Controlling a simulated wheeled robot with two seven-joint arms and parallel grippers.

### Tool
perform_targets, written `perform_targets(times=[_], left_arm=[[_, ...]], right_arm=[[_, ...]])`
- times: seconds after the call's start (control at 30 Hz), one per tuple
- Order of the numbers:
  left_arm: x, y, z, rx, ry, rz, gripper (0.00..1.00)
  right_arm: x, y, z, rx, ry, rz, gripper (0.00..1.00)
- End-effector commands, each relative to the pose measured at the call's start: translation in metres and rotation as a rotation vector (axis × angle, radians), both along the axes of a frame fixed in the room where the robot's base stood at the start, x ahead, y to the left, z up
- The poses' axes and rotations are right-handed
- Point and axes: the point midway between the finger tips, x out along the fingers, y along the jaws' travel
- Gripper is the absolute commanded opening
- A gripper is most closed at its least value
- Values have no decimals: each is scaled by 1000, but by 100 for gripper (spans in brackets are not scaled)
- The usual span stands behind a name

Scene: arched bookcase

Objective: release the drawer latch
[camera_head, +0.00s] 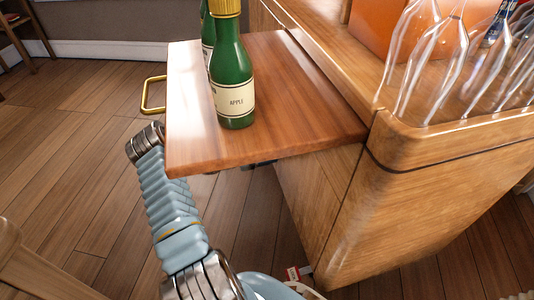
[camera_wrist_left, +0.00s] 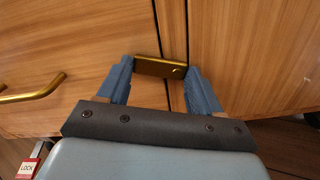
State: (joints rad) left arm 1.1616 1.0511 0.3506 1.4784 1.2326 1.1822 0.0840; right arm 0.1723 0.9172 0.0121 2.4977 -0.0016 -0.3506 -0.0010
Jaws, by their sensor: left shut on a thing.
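In the left wrist view a flat brass latch (camera_wrist_left: 158,67) lies across the narrow wooden strip between two wooden fronts. The left front, a drawer front (camera_wrist_left: 90,45), carries a brass bar handle (camera_wrist_left: 35,92). My left gripper (camera_wrist_left: 161,70) has its two blue fingers closed against the latch's two ends. In the head view that gripper is hidden beneath the wooden board, with my arm reaching under it. The latch and drawer front are hidden there too. My right gripper is in neither view.
The wooden board (camera_head: 290,100) juts over my arm and carries green bottles (camera_head: 232,75). A brass handle (camera_head: 153,95) shows at its left edge. Clear glasses (camera_head: 450,60) stand on the cabinet top (camera_head: 440,137). A tag reading LOCK (camera_wrist_left: 28,168) is low left.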

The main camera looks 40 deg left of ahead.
Motion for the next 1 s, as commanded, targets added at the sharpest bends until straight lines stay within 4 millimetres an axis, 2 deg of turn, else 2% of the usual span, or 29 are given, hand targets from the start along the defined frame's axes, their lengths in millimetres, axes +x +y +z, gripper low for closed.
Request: perform_targets(times=[1.0], left_arm=[[-8,-10,13,762,-567,0,34]], right_arm=[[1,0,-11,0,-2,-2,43]])
